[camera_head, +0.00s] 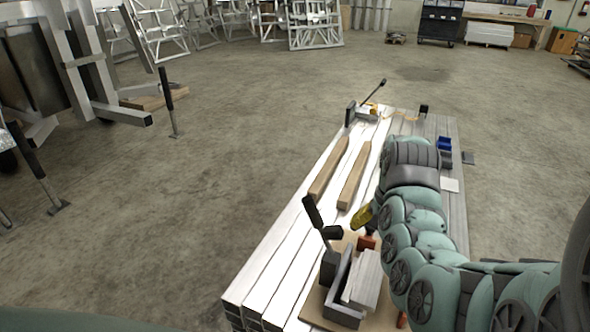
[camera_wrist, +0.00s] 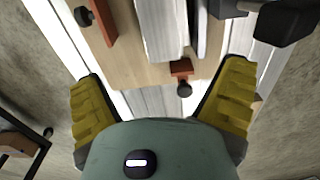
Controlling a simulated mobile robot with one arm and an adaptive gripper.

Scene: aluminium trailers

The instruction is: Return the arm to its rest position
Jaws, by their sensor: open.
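My gripper (camera_wrist: 162,100) shows in the wrist view with its two yellow fingers spread wide apart and nothing between them. In the head view, one yellow finger (camera_head: 361,216) shows beside my green arm, above the bench of aluminium beams (camera_head: 283,243). My arm reaches in from the right and bends over the right side of the bench. The rest of the gripper is hidden behind the arm. In the wrist view, a wooden board (camera_wrist: 130,58) carrying grey metal profiles (camera_wrist: 160,28) and an orange clamp piece (camera_wrist: 181,69) lies beyond the fingertips.
A black-handled clamp (camera_head: 316,216) stands upright at the near end of the bench, close to the gripper. Two wooden strips (camera_head: 353,176) lie on the beams. Open concrete floor (camera_head: 220,150) lies left of the bench.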

